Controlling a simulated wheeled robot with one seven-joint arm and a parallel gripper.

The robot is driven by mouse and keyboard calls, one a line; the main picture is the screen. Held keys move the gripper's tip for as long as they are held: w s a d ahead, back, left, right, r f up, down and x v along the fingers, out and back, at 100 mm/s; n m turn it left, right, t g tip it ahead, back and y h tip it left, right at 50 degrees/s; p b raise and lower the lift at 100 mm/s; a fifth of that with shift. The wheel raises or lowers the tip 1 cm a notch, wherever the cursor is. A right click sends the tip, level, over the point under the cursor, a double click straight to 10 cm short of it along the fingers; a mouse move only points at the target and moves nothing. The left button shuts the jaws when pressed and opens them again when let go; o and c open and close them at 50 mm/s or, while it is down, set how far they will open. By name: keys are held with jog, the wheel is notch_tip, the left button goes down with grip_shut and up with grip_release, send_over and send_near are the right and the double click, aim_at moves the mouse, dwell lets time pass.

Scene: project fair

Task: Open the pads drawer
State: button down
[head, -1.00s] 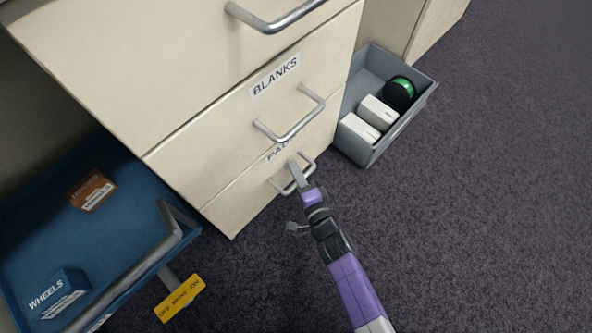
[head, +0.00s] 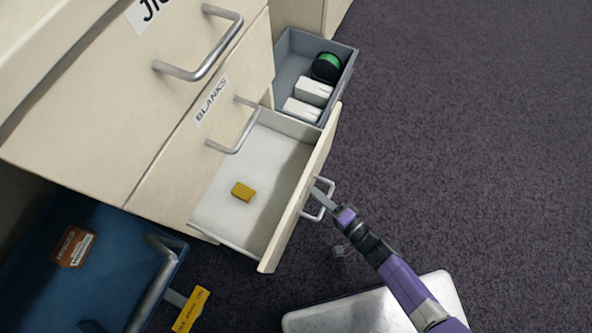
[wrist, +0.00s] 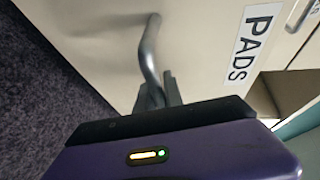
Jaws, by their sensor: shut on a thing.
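The pads drawer (head: 304,190) is the bottom drawer of the cream cabinet and stands pulled well out. A small yellow block (head: 243,191) lies on its white floor. Its front carries the PADS label (wrist: 252,45) in the wrist view. My gripper (head: 322,195) is shut on the drawer's grey bar handle (head: 326,208). The handle also shows in the wrist view (wrist: 150,50), running down between the fingers (wrist: 158,92). The label is out of sight in the head view.
The blanks drawer (head: 185,150) above is shut. A grey bin (head: 346,82) with white boxes and a green-black round thing stands behind the open drawer. A blue cart (head: 110,290) with a brown box (head: 72,246) is at lower left. Carpet (head: 450,150) at right is clear.

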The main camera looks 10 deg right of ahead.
jog(key=s+d, duration=0.5)
jog(key=d, duration=0.1)
jog(key=shift+d, duration=0.1)
jog(key=c, duration=1.7)
grip_release()
jog(key=shift+c, duration=0.2)
jog(key=p+v, duration=0.1)
jog(key=v, duration=0.6)
jog(key=shift+s+d+p, duration=0.2)
jog(key=shift+s+p, duration=0.1)
jog(key=shift+p, duration=0.1)
